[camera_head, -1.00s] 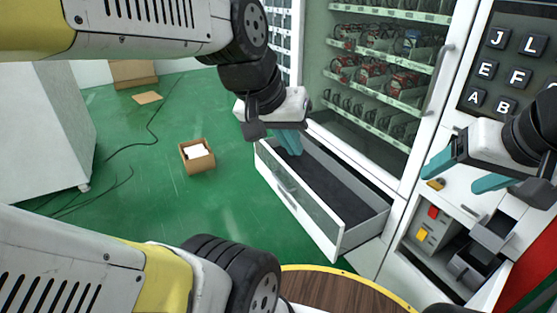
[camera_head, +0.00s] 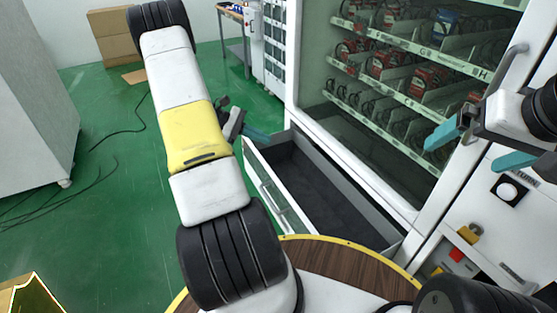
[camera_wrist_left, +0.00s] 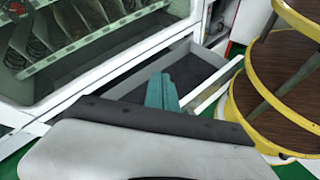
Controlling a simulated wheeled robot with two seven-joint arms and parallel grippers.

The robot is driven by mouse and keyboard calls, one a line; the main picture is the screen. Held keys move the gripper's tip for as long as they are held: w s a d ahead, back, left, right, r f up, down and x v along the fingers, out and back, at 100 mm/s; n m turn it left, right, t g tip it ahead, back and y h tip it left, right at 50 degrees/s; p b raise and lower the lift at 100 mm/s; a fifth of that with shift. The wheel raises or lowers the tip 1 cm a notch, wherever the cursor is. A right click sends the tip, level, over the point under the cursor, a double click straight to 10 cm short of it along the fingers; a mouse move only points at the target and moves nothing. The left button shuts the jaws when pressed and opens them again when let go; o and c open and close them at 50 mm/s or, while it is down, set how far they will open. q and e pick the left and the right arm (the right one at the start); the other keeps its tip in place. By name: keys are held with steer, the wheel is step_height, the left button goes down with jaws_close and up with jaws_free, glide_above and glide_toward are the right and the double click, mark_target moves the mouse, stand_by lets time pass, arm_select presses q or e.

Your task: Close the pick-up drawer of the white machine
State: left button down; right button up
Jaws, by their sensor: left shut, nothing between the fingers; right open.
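The pick-up drawer (camera_head: 321,188) stands pulled out at the bottom of the white machine (camera_head: 433,205). It has a dark, empty-looking floor and a clear front panel with a handle. My left gripper (camera_head: 258,135) is shut and empty, its teal fingers by the drawer's far left end. I cannot tell whether they touch it. In the left wrist view the shut fingers (camera_wrist_left: 162,93) show in front of the open drawer (camera_wrist_left: 197,68). My right gripper (camera_head: 476,147) is open and empty in front of the machine's right side.
Shelves of red and dark packages (camera_head: 385,65) show behind the machine's glass. A padlock (camera_head: 469,233) hangs on its right panel. My round wooden base (camera_head: 335,262) is close to the drawer's near end. Green floor (camera_head: 115,215) lies clear to the left, with some cables.

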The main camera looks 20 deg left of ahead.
arm_select(q)
steer(key=s+a+f+n+t+h, duration=0.15)
steer(key=a+f+n+t, duration=0.55)
steer(key=f, duration=0.7)
steer(key=n+t+y, duration=0.2)
steer(key=n+t, duration=0.1)
steer(key=n, duration=0.1)
glide_toward(269, 175)
steer(key=x, duration=0.6)
steer(key=shift+w+d+r, duration=0.15)
steer(key=shift+w+d, duration=0.1)
steer(key=shift+d, duration=0.1)
steer(key=shift+w+d, duration=0.1)
steer(key=x, duration=2.3)
steer(key=shift+d+f, duration=0.25)
